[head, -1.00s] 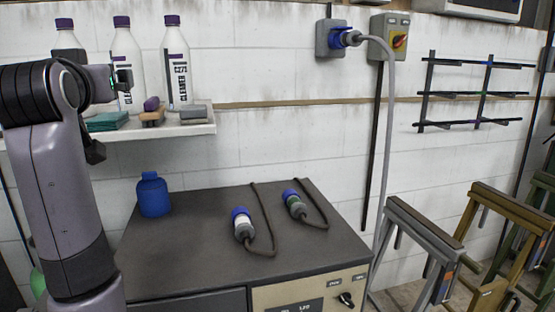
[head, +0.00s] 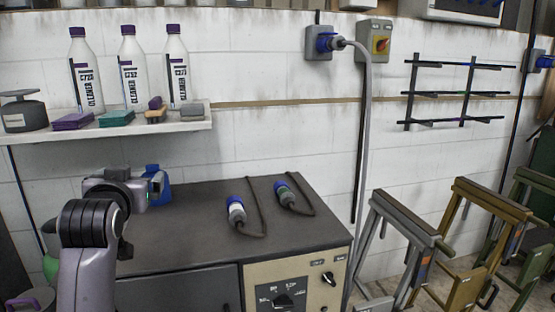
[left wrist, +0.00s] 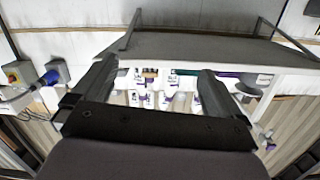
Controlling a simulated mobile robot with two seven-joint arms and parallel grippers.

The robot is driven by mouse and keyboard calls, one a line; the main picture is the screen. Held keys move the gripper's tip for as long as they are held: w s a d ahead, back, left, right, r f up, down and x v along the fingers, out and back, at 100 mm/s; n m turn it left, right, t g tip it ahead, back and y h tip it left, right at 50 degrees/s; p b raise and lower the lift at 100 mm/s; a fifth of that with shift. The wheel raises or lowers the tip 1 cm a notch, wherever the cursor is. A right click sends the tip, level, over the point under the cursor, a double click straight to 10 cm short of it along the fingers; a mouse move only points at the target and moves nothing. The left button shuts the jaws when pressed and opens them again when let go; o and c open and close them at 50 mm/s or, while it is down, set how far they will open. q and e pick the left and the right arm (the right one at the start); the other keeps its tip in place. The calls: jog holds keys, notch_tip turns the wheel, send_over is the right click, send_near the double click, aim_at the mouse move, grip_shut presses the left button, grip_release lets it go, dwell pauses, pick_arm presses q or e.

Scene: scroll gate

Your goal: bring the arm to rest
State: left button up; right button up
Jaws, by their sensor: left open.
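My left arm comes in from the lower left of the head view. Its gripper (head: 157,187) is over the left part of the grey cabinet top (head: 200,250), in front of the blue jug (head: 164,174), and hides much of it. I cannot tell in the head view whether it touches the jug. In the left wrist view the two fingers (left wrist: 155,88) stand wide apart with nothing held between them. White bottles show in the gap beyond them. My right gripper is in neither view.
A wall shelf (head: 170,128) holds white cleaner bottles (head: 133,70), a dark canister (head: 22,112) and sponges. Two blue-ended plugs (head: 237,215) with cables lie on the cabinet. A grey cable (head: 363,150) hangs from a wall socket. Trestles (head: 400,245) stand at right.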

pick_arm(q)
jog(key=s+d+f+m+g+h+p, duration=0.15)
jog(key=s+f, duration=0.25)
jog(key=f, duration=0.8)
jog(key=s+d+f+m+g+h, duration=0.15)
jog(key=s+f, duration=0.35)
jog(key=f, duration=0.8)
jog(key=s+d+f+g+h, duration=0.1)
jog(key=s+d+f, duration=0.1)
jog(key=s+f, duration=0.5)
jog(key=s+d+f+g+h+p, duration=0.1)
jog(key=s+d+f+h, duration=0.1)
jog(key=s+f, duration=0.6)
jog(key=s, duration=0.6)
jog(key=shift+s+d+f+m+g, duration=0.15)
jog(key=shift+d+f+m+g, duration=0.05)
jog(key=shift+f+m+g, duration=0.1)
